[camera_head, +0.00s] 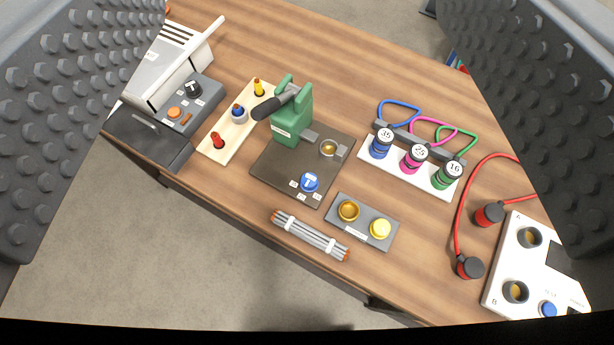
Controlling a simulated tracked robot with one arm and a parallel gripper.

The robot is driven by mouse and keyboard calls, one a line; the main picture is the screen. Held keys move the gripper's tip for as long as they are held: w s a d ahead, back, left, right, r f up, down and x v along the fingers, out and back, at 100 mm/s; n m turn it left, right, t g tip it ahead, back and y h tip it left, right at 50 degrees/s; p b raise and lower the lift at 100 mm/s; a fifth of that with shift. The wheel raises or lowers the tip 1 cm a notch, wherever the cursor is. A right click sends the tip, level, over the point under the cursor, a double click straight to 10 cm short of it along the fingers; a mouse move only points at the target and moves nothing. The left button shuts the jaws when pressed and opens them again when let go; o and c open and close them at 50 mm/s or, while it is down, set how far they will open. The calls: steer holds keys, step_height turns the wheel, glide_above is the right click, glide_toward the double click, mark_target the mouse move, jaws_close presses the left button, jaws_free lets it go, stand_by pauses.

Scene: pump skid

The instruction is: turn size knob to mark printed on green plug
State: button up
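A green plug (447,176) stands at the right end of a white rack (385,166); its top reads 16. Beside it stand a pink plug (413,158) reading 25 and a blue plug (381,143) reading 35. A blue knob (310,182) with a white mark sits on the dark base (265,168) of a green press (291,118); small labels around it are too small to read. A black knob (193,90) with labels is on a grey unit. I cannot tell which is the size knob. My gripper (307,130) is open and empty, its fingers wide apart above the table.
A cream board (240,132) holds small coloured pieces. Red leads (458,220) and a white panel (510,262) are at right. Bare wood shows at the back.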

stand_by(0.3)
steer(key=shift+w+f, duration=0.1)
steer(key=shift+w, duration=0.05)
steer(key=shift+c, duration=1)
steer(key=m+g+h+b, duration=0.25)
steer(key=m+g, duration=0.55)
steer(key=g, duration=0.4)
glide_above(308, 180)
steer(key=s+a, duration=0.4)
step_height(308, 180, down, 50)
steer(key=shift+h, duration=0.25)
steer(key=x, duration=0.8)
steer(key=b+x, duration=0.1)
steer(key=x, duration=0.3)
steer(key=shift+d+f, duration=0.15)
steer(key=shift+d, duration=0.2)
steer(key=c, duration=1)
